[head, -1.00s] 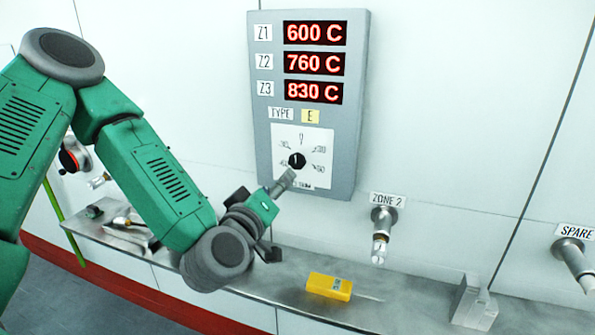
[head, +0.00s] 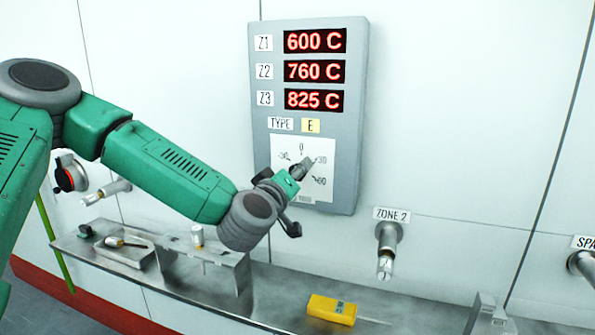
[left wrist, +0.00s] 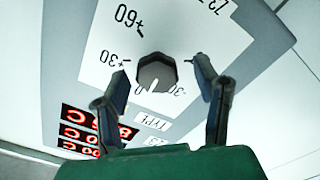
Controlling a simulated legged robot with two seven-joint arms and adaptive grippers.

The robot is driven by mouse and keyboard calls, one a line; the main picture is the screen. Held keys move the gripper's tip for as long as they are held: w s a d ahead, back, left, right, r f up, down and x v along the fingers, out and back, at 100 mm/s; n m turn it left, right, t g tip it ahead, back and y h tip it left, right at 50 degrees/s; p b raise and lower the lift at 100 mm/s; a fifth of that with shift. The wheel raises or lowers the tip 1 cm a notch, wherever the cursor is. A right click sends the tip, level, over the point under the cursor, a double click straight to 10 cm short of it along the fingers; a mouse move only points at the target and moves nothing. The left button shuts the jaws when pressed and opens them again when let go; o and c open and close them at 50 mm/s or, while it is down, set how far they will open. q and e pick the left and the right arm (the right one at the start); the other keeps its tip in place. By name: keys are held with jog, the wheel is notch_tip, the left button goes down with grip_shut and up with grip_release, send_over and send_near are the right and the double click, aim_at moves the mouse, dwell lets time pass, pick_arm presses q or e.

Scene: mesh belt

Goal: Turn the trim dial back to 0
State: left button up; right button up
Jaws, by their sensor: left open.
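The trim dial is a dark faceted knob (left wrist: 157,72) on a white scale plate (head: 287,183) low on the grey panel. In the left wrist view its white mark points towards the 0 end of the scale, around 0 and -30; the exact reading is unclear. In the left wrist view my left gripper (left wrist: 162,62) is open, one finger on each side of the knob, with gaps visible. My right gripper is not in view.
The grey panel (head: 350,100) shows 600 C, 760 C and 825 C. Below is a metal shelf (head: 275,283) with a yellow device (head: 331,309) and a raised stand (head: 215,255). A ZONE 2 fitting (head: 388,240) sticks out at right.

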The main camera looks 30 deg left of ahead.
pick_arm(q)
jog(key=shift+x, duration=0.95)
jog(key=shift+c, duration=0.4)
jog(key=c, duration=1.2)
jog(key=shift+o, duration=0.2)
jog(key=shift+m+p, duration=0.4)
jog(key=shift+m, duration=0.1)
